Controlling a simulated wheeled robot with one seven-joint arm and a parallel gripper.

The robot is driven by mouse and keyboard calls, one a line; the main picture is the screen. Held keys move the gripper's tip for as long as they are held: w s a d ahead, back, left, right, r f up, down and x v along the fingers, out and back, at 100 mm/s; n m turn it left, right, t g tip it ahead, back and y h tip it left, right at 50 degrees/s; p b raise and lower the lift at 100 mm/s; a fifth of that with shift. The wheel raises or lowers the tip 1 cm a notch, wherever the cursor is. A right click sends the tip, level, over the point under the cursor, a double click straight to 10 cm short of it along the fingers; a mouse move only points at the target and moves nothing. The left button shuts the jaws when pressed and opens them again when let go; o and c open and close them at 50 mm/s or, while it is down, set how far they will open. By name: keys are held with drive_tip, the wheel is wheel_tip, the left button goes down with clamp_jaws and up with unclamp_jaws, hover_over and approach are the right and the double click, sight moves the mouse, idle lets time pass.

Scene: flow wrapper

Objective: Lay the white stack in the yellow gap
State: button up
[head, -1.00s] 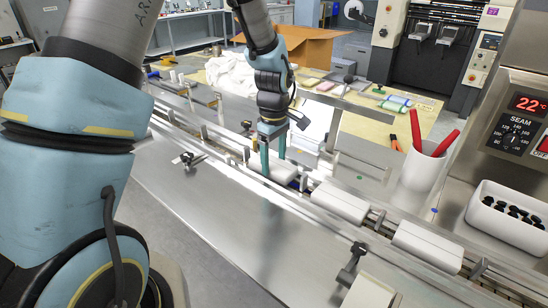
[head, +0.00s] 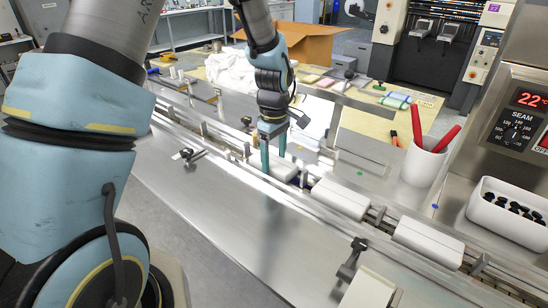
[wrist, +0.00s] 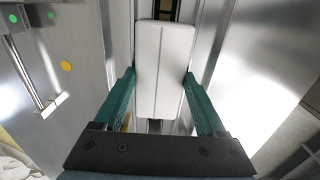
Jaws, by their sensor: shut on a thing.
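A white stack (head: 287,172), a pale block with a lengthwise seam line, is between the teal fingers of my gripper (head: 273,158) at the conveyor channel. The wrist view shows the stack (wrist: 163,62) lengthwise between the channel walls, with a finger of my gripper (wrist: 159,82) against each long side. My gripper is shut on it. The near rail hides the stack's lower side in the head view, so I cannot tell whether it rests on the channel floor. A small yellow patch (wrist: 127,121) shows beside the left finger; the yellow gap itself is not clearly seen.
Two more white stacks lie further along the channel to the right, a nearer-to-me one (head: 428,243) and a middle one (head: 340,198). Metal rails (head: 215,160) border the channel.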

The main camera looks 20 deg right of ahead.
drive_tip(key=o, duration=1.3)
drive_tip(key=shift+c, duration=0.2)
wheel_tip(320, 180, up, 11)
drive_tip(key=b, duration=0.2)
drive_tip(key=shift+f, duration=0.15)
